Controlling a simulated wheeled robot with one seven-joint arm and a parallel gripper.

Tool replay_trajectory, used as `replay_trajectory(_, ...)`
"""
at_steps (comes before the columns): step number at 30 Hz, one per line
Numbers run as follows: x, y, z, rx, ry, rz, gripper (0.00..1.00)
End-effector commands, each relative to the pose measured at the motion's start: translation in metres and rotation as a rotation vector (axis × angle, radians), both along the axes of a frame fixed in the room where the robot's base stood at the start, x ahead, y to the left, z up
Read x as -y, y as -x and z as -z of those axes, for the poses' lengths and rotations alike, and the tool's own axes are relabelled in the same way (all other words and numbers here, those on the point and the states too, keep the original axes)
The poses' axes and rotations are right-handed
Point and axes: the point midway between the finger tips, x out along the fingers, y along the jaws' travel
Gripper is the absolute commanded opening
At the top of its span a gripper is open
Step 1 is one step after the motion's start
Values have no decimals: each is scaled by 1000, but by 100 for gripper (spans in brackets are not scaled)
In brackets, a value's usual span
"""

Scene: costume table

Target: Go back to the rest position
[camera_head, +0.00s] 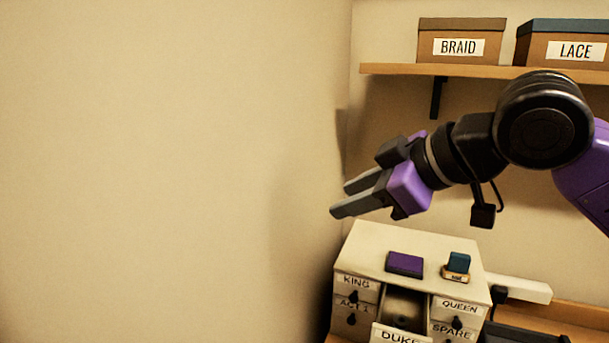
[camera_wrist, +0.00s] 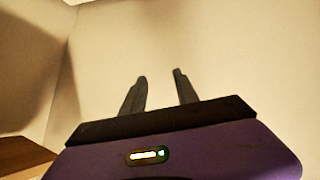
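My gripper (camera_head: 352,197) is raised in the air above and left of a small cream drawer cabinet, pointing left toward the wall. In the wrist view, its two fingers (camera_wrist: 160,85) stand apart with nothing between them. My arm reaches in from the right side of the head view. The cabinet (camera_head: 372,240) has drawers labelled KING, ACT 1, QUEEN, SPARE and DUKE. The DUKE drawer (camera_head: 402,335) is pulled out, and its lower part is cut off by the picture's edge.
On the cabinet top lie a purple box (camera_head: 405,264) and a small teal block on a labelled base (camera_head: 457,266). A shelf (camera_head: 440,70) above carries boxes marked BRAID (camera_head: 461,42) and LACE (camera_head: 562,45). A bare wall (camera_head: 160,170) fills the left.

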Motion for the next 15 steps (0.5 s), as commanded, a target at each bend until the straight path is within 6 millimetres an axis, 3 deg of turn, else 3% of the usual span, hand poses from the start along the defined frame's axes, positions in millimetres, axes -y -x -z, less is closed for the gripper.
replay_trajectory(3, -22, -6, -14, 104, -204, -6, 37)
replay_trajectory(6, -31, -9, -28, 190, -371, 3, 37)
replay_trajectory(10, -30, -9, -42, 284, -570, 35, 37)
replay_trajectory(15, -13, -5, -45, 389, -796, 107, 37)
